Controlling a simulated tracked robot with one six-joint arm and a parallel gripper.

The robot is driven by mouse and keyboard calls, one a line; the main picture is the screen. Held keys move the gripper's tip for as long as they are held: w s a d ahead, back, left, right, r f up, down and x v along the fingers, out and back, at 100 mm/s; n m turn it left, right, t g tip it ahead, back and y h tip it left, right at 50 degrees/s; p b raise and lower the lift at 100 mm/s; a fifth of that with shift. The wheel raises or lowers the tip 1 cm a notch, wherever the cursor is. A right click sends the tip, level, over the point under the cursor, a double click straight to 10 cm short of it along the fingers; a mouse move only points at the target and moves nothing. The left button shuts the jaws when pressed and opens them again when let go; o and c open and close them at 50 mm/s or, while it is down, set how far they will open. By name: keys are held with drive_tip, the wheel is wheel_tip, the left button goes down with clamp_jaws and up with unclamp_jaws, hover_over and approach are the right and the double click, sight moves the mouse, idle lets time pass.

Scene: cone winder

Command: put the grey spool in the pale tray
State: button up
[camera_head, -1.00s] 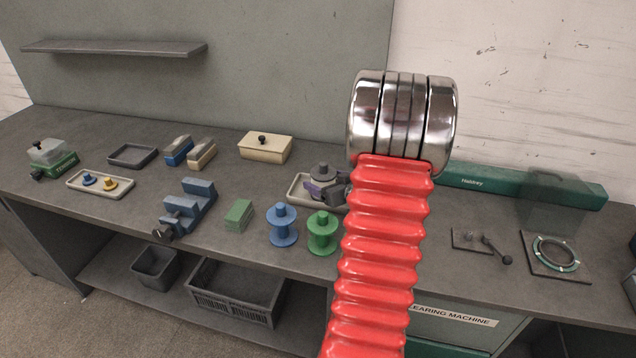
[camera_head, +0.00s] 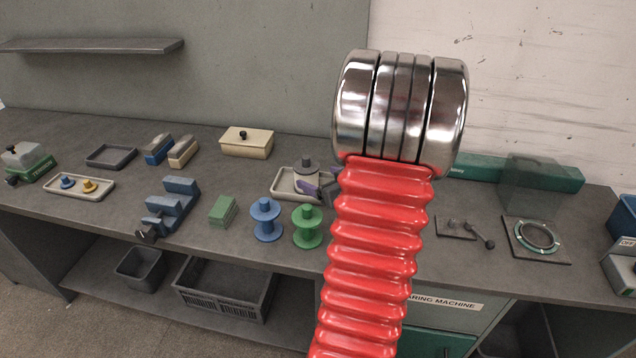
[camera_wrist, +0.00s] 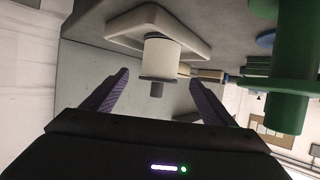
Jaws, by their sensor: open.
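The grey spool (camera_head: 306,170) stands upright in the pale tray (camera_head: 277,188) on the bench in the head view. My gripper (camera_head: 313,189) is right at the tray's near right side, partly hidden behind my red arm. In the wrist view the spool (camera_wrist: 160,56) shows a pale middle, a dark flange and a knob, with the tray (camera_wrist: 120,28) under it. My open purple fingers (camera_wrist: 156,88) stand apart on either side of the knob end, and neither touches the spool there.
A blue spool (camera_head: 266,222) and a green spool (camera_head: 307,228) stand close in front of the tray. A green block (camera_head: 222,211) and a blue vice (camera_head: 170,208) lie left. A cream lidded box (camera_head: 247,143) stands behind.

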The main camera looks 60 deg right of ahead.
idle(0.3)
drive_tip(key=shift+w, duration=0.15)
drive_tip(key=w+a+r+g, duration=0.1)
drive_tip(key=w+a+r, duration=0.1)
drive_tip(key=a+r, duration=0.3)
drive_tip(key=w+a+r+n+g+h, duration=0.1)
drive_tip(key=w+a+r, duration=0.2)
drive_tip(key=a, duration=0.3)
drive_tip(key=w+a+r+g, duration=0.1)
drive_tip(key=w+a+r, duration=0.1)
drive_tip(key=a+r, duration=0.3)
drive_tip(key=s+a+n+g+y, duration=0.1)
drive_tip(key=s+a, duration=0.3)
drive_tip(key=a, duration=0.6)
drive_tip(key=s+a+n+g+y, duration=0.1)
drive_tip(key=s+a+y, duration=0.2)
drive_tip(key=a, duration=0.7)
drive_tip(key=s+a+n+g+y, duration=0.1)
drive_tip(key=s+a+y, duration=0.1)
drive_tip(key=s+a, duration=0.5)
drive_tip(key=a, duration=0.3)
drive_tip(key=shift+s+a+f+g, duration=0.15)
drive_tip(key=shift+a+f+g, duration=0.15)
drive_tip(key=shift+a+g, duration=0.1)
